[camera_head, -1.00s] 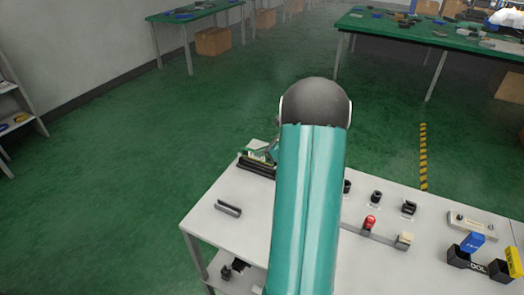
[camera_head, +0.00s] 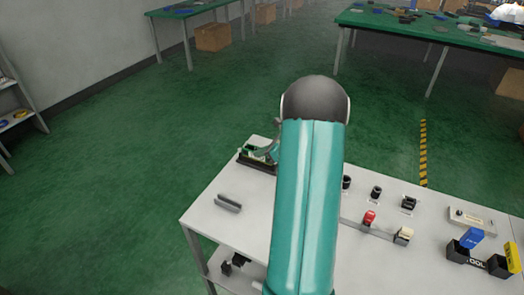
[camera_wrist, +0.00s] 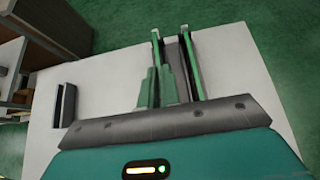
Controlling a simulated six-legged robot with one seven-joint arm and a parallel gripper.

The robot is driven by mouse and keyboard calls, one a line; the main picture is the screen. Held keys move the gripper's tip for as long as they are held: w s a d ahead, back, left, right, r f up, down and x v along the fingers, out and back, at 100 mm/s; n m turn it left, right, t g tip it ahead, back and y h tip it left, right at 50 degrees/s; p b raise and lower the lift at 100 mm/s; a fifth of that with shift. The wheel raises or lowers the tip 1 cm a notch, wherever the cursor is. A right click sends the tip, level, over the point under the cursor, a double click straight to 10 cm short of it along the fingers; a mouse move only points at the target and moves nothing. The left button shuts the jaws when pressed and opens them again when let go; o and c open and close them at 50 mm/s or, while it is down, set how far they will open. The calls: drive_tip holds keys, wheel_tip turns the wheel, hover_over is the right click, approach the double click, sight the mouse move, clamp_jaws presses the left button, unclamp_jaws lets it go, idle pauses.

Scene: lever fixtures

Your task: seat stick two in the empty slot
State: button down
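My gripper (camera_wrist: 159,85) shows in the wrist view as two green stepped fingers close together, pointing down at the far end of the white table. A thin upright stick, stick two (camera_wrist: 155,50), shows between and beyond the fingers, which look shut on it. A second green and dark stick (camera_wrist: 188,65) stands just to the right, beside a grey strip, the slot area (camera_wrist: 172,52). In the head view the dark slot fixture (camera_head: 257,162) is at the table's far left corner, partly behind my arm. The stick's lower edge is hidden, so I cannot tell whether it is in the slot.
A grey narrow holder (camera_head: 228,203), seemingly empty, lies on the table (camera_head: 205,225) to the near left. Right of my arm are a red knob (camera_head: 369,217), a cream block (camera_head: 403,235), small black pieces (camera_head: 376,192), and blue and yellow blocks (camera_head: 471,238).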

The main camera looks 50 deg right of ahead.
drive_tip(key=shift+f, duration=0.7)
drive_tip(key=c, duration=1.5)
unclamp_jaws()
drive_tip(key=shift+c, duration=0.2)
drive_tip(key=v, duration=1.3)
drive_tip(key=shift+s+r, duration=0.25)
drive_tip(key=shift+d, duration=0.1)
